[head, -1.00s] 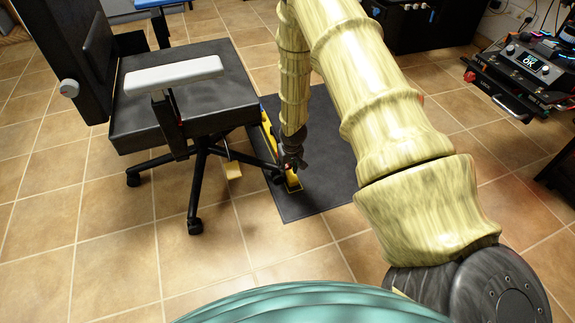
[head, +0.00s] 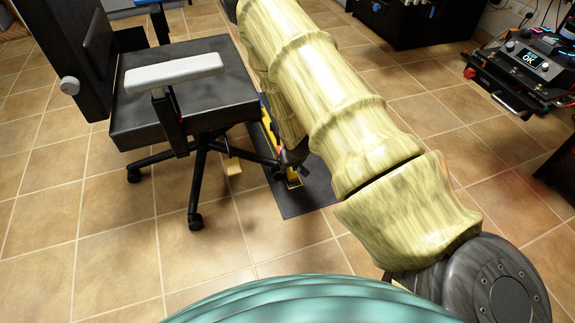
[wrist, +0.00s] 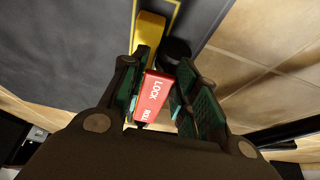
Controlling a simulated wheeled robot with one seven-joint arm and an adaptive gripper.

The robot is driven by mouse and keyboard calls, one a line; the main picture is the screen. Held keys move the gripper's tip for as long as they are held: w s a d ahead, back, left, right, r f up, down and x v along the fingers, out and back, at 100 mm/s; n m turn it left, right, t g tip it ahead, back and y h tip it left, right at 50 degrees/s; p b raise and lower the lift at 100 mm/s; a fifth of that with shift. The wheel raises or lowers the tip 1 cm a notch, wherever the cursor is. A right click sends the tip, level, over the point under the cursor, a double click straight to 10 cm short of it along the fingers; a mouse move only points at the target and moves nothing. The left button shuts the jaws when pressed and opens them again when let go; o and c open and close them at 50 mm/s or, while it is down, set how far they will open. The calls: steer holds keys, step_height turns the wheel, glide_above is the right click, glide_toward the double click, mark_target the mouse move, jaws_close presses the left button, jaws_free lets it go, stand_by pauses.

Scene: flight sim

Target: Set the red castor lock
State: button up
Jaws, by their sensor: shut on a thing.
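The red castor lock (wrist: 152,98), a red tab with the white word LOCK, sits between the two finger pads of my gripper (wrist: 160,102) in the wrist view. My gripper is shut on it. A yellow bar (wrist: 150,30) and a dark round castor (wrist: 176,50) lie just beyond the tab. In the head view my gripper (head: 291,166) is low beside the chair's base at the yellow rail (head: 268,128). My arm hides most of it there, and the red tab cannot be made out.
A black office chair (head: 180,95) with a grey armrest stands left of my arm. A dark mat (head: 295,200) lies under the yellow rail. A small yellow block (head: 232,166) is on the tiles. A console (head: 525,65) with an OK screen is at right.

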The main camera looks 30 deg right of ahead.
steer(key=o, duration=1)
steer(key=shift+s+d, duration=0.1)
steer(key=shift+d, duration=0.15)
steer(key=shift+a, duration=0.1)
steer(key=v, duration=1.1)
steer(key=shift+s+a+r, duration=0.1)
steer(key=shift+r, duration=0.3)
